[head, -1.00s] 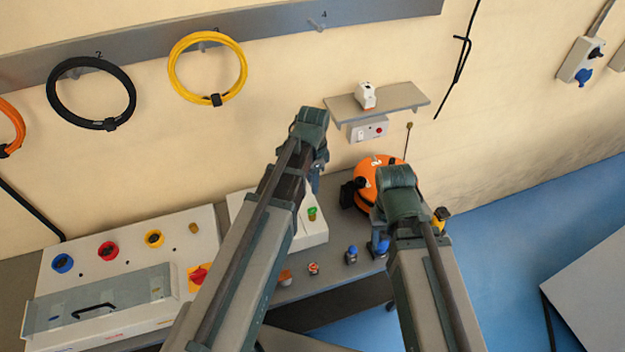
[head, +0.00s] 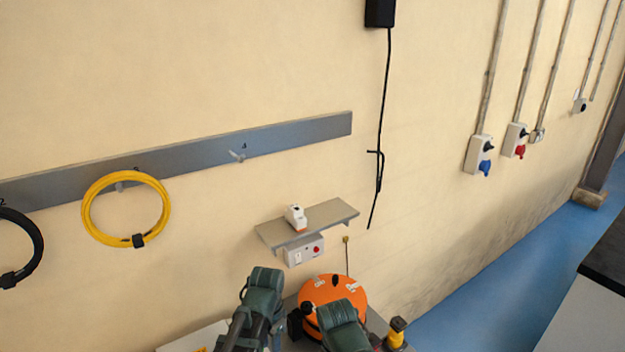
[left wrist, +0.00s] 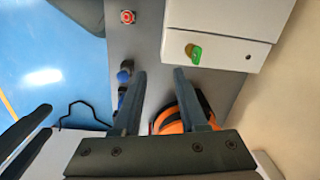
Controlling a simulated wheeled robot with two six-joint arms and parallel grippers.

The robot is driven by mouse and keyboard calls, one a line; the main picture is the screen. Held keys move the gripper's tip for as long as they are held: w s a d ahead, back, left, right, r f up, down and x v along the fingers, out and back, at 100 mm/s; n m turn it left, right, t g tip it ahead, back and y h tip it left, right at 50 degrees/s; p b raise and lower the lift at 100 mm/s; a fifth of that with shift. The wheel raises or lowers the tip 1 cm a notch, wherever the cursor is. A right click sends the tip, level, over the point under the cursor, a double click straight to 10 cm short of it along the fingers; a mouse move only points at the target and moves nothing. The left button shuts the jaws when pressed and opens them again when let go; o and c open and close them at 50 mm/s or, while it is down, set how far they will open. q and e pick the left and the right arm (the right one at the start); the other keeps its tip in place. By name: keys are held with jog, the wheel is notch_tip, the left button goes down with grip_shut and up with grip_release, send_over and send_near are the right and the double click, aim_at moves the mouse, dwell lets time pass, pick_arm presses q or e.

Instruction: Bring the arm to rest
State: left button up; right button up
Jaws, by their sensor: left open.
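My left arm's wrist end (head: 262,290) shows at the bottom middle of the head view, in front of the bench. Its fingers are hidden there. In the left wrist view my left gripper (left wrist: 160,74) is open, with a gap between its two fingers and nothing held. Beyond the fingers lie the grey bench top (left wrist: 140,48) and a white box with a green knob (left wrist: 194,52). My right arm's wrist end (head: 342,325) is just right of the left one in the head view, in front of an orange round reel (head: 335,290). Its fingers are hidden there.
A small wall shelf (head: 325,215) holds a white device (head: 296,217). A yellow cable coil (head: 100,232) and a black coil (head: 38,240) hang from a grey rail (head: 200,155). A dark-topped surface (head: 610,255) stands at the right. Blue floor (head: 490,285) lies open between.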

pick_arm(q)
jog(key=s+d+f+n+b, duration=0.5)
jog(key=s+f+b, duration=0.2)
jog(key=s+f, duration=0.2)
jog(key=shift+s+d+f+y, duration=0.15)
jog(key=shift+d+f+y, duration=0.05)
jog(key=shift+d+y, duration=0.2)
pick_arm(e)
notch_tip(320, 180, down, 10)
jog(key=shift+r, duration=0.25)
